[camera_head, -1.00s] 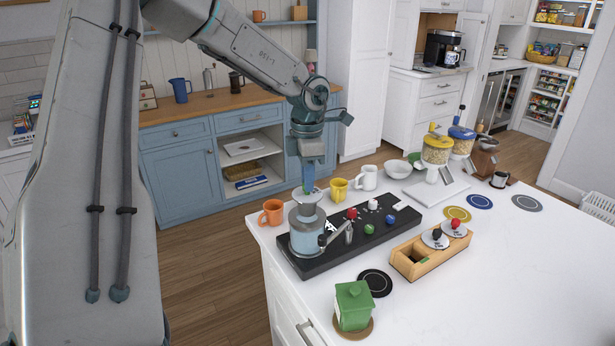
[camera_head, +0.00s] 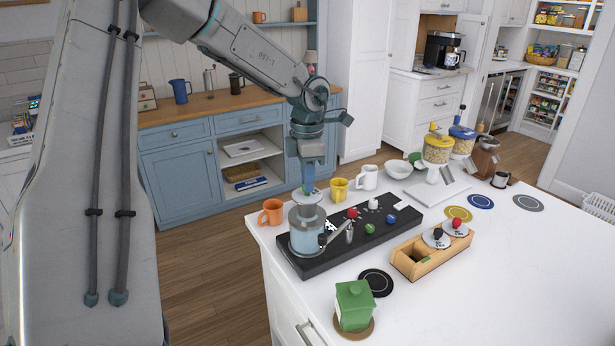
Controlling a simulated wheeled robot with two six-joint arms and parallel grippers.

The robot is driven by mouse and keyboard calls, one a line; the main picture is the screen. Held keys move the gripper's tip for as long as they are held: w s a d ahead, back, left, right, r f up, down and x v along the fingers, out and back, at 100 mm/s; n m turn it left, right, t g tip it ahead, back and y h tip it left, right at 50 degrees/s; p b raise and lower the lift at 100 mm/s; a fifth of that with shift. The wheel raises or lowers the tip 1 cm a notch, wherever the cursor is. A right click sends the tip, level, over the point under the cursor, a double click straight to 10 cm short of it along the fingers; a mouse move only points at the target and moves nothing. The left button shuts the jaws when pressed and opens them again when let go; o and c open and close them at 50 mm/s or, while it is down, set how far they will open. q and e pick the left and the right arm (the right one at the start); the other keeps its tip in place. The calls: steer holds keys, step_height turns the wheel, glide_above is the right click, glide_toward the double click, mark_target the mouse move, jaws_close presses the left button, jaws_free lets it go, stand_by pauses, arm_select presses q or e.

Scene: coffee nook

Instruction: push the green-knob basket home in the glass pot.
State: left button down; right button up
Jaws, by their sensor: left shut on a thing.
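The glass pot (camera_head: 305,241) stands upright on the black tray at the left end of the white counter. The basket's pale round top (camera_head: 308,197) sits above the pot's collar, in line with the pot. My left gripper (camera_head: 308,186) points straight down over it, with its blue fingers shut on the basket's knob. The fingers hide the green knob, and the pot's collar hides the basket's lower part, so its depth cannot be told. My right gripper is not in view.
The black tray (camera_head: 345,253) also holds red, green and blue knobs and a metal handle beside the pot. An orange mug (camera_head: 271,212) and a yellow mug (camera_head: 338,189) stand close by. A wooden box (camera_head: 432,254) and a green canister (camera_head: 354,305) are nearer.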

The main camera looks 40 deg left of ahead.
mark_target(307, 195)
arm_select(q)
steer(key=shift+f+b, duration=2.7)
stand_by(1.0)
steer(key=c, duration=1.2)
jaws_free()
